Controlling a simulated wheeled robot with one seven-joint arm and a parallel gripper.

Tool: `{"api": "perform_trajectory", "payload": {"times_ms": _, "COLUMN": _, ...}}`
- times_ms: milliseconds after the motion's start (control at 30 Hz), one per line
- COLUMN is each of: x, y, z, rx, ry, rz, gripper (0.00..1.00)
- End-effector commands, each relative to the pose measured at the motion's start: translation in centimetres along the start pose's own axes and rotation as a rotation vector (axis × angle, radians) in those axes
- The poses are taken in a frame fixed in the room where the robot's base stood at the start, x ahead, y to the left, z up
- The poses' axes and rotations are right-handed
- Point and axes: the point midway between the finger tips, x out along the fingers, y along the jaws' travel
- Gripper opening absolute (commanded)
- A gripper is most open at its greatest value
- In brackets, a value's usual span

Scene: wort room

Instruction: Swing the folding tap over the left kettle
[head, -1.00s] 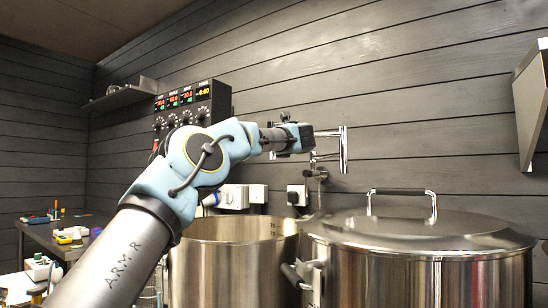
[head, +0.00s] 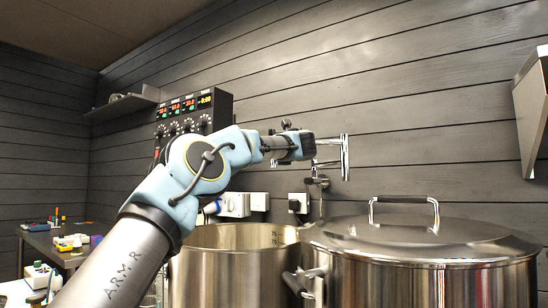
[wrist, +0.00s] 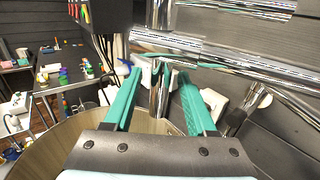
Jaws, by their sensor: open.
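The folding tap (head: 344,158) is a chrome pipe on the dark plank wall, above and behind the kettles. In the wrist view its chrome arms (wrist: 215,55) cross the top, and a vertical chrome pipe (wrist: 160,92) hangs down between my fingers. My gripper (wrist: 160,76) is open, with one teal finger on each side of that pipe; I see no clear contact. In the head view my gripper (head: 308,146) is beside the tap, and its fingers are hard to make out. The left kettle (head: 232,262) is open-topped steel; its inner wall (wrist: 42,150) shows below my gripper.
The right kettle (head: 425,280) has a domed lid (head: 420,240) with a raised handle. A control box (head: 192,112) and wall sockets (head: 240,204) are behind my arm. A cluttered bench (head: 45,240) stands at left, and a steel hood (head: 532,110) hangs at right.

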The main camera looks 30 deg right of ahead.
Motion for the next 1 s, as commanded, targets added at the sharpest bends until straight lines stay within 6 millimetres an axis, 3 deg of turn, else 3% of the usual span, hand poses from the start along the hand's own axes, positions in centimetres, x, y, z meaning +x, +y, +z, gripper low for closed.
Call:
{"api": "perform_trajectory", "payload": {"times_ms": 167, "x": -1.4, "y": 0.0, "z": -0.2, "rx": 0.000, "ry": -0.002, "rz": -0.001, "gripper": 0.57}}
{"api": "perform_trajectory", "payload": {"times_ms": 600, "x": -9.4, "y": 0.0, "z": -0.1, "rx": 0.000, "ry": -0.002, "rz": -0.001, "gripper": 0.57}}
{"api": "perform_trajectory", "payload": {"times_ms": 800, "x": -10.7, "y": 0.1, "z": -0.1, "rx": 0.000, "ry": 0.000, "rz": 0.001, "gripper": 0.57}}
{"api": "perform_trajectory", "payload": {"times_ms": 1000, "x": -10.8, "y": 0.0, "z": 0.0, "rx": 0.000, "ry": 0.000, "rz": 0.001, "gripper": 0.57}}
